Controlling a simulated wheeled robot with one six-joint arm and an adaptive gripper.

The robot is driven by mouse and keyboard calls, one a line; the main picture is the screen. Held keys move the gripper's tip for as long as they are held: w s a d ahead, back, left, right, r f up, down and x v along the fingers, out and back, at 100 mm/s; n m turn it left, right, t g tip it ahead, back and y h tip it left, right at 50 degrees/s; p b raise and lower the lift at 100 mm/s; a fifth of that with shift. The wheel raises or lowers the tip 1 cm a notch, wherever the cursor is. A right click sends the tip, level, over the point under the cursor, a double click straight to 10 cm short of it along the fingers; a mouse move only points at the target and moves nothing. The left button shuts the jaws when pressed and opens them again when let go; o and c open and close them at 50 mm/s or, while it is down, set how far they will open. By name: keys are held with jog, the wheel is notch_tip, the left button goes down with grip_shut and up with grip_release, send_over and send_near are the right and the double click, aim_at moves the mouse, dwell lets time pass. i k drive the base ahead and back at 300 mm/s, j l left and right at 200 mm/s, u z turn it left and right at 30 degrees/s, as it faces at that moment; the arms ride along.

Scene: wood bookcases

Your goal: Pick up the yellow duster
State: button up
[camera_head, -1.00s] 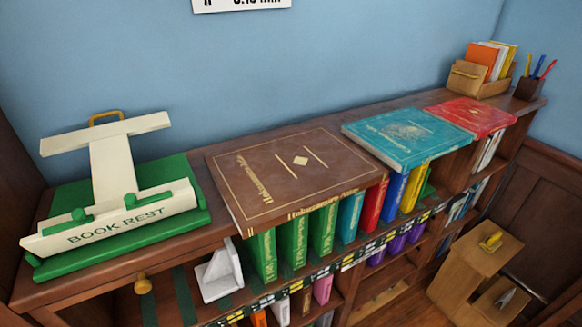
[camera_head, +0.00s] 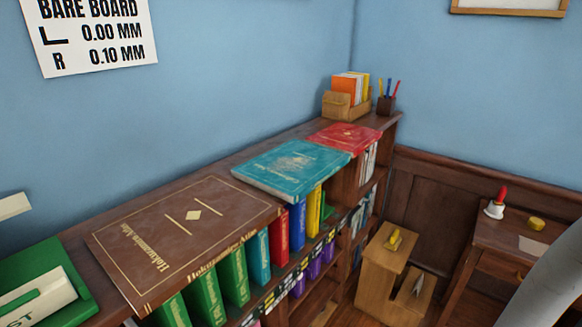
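Two small yellow things show, and I cannot tell for sure which is the duster. One yellow object (camera_head: 395,240) lies on the upper step of a wooden step stool (camera_head: 376,258) on the floor at the right. The other, a rounded yellow piece (camera_head: 536,224), lies on a small dark wooden table at the far right, beside a white bell-shaped object with a red handle (camera_head: 496,203). My gripper is not in view. A smooth grey part at the lower right edge looks like my arm.
A long bookcase runs along the blue wall with a brown atlas (camera_head: 185,232), a teal book (camera_head: 290,168) and a red book (camera_head: 345,139) lying on top. A card box (camera_head: 347,105) and pencil cup (camera_head: 386,105) stand at its far end. A green-and-white book rest is cut off at left.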

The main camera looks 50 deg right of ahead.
aim_at(394, 241)
jog(key=z, duration=1.95)
